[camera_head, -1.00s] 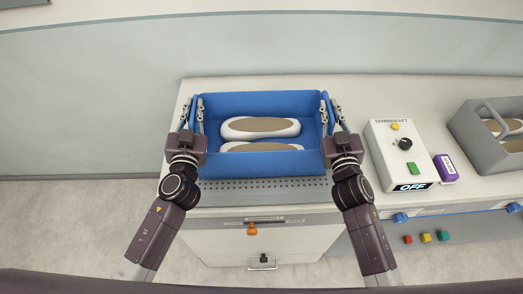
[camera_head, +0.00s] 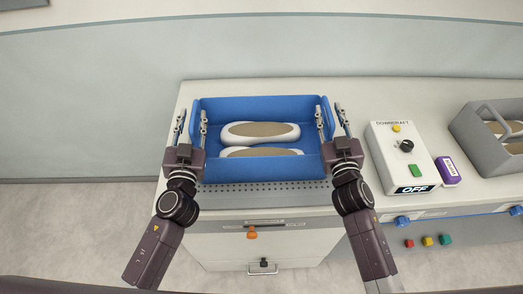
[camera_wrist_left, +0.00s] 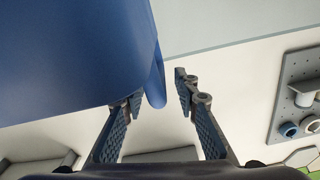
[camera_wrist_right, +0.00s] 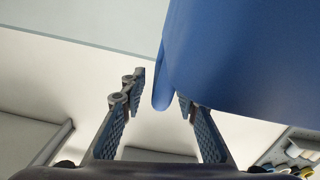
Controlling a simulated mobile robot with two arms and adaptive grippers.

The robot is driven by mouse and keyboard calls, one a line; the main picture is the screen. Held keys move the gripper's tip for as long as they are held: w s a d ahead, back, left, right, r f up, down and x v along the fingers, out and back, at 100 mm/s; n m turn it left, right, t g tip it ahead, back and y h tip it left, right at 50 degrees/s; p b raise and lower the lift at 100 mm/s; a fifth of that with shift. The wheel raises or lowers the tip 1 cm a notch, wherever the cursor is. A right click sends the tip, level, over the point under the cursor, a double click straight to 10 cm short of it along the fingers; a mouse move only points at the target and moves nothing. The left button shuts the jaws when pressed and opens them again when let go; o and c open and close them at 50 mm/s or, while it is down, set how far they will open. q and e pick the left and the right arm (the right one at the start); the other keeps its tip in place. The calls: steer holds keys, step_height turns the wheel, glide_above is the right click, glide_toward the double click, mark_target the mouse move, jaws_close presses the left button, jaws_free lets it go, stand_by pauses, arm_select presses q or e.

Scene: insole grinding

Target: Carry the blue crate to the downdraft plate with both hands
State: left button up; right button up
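The blue crate (camera_head: 260,170) stands on the perforated downdraft plate (camera_head: 262,188), whose front strip shows before it. Two pale shoe-shaped pieces with tan tops (camera_head: 260,131) lie inside. My left gripper (camera_head: 191,125) is open at the crate's left wall, one finger on each side of it. My right gripper (camera_head: 330,122) is open the same way at the right wall. Both wrist views show the crate's blue wall (camera_wrist_left: 75,60) (camera_wrist_right: 245,60) and a rim flange between spread fingers, with a gap to the outer finger. The crate's underside is hidden.
The downdraft control box (camera_head: 400,160), reading OFF, stands right of the crate, with a purple block (camera_head: 447,170) beside it. A grey bin (camera_head: 485,135) with similar pieces is at the far right. The wall is behind the bench.

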arm_select(q)
steer(key=s, duration=0.9)
steer(key=shift+s+d+r, duration=0.1)
steer(key=shift+d, duration=0.15)
arm_select(e)
steer(key=shift+s, duration=0.15)
steer(key=s, duration=1.2)
steer(key=shift+d, duration=0.35)
steer(key=shift+w, duration=0.1)
arm_select(q)
steer(key=shift+s+a, duration=0.1)
steer(key=shift+a, duration=1.65)
steer(key=s+a+r, duration=0.3)
steer(key=s+r, duration=0.4)
steer(key=s, duration=0.5)
steer(key=shift+s, duration=0.15)
arm_select(e)
steer(key=shift+d, duration=0.15)
